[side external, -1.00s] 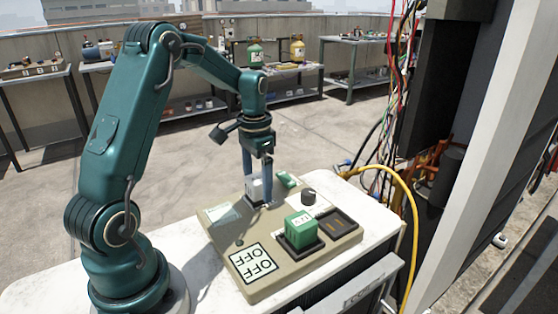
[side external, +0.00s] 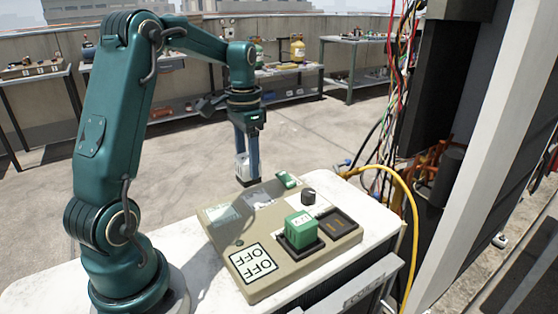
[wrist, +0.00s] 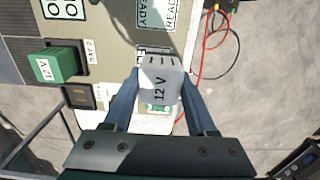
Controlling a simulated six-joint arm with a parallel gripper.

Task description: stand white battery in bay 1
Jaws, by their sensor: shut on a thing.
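The white battery (side external: 241,166), marked "12 V" in the wrist view (wrist: 160,92), is between the fingers of my gripper (side external: 247,178). My gripper (wrist: 159,84) is shut on it and holds it in the air above the far edge of the beige panel (side external: 262,285). A black bay (side external: 340,223) with orange-gold contacts is empty on the panel's right side; it also shows in the wrist view (wrist: 79,97), but I cannot read its label. A green 12 V battery (side external: 300,227) stands in the neighbouring bay, beside a "BAY 2" label (wrist: 90,52).
A dark knob (side external: 308,196) and a green part (side external: 287,180) stand up from the panel. A yellow cable (side external: 412,210) and hanging wires are to the right. Air above the panel is free.

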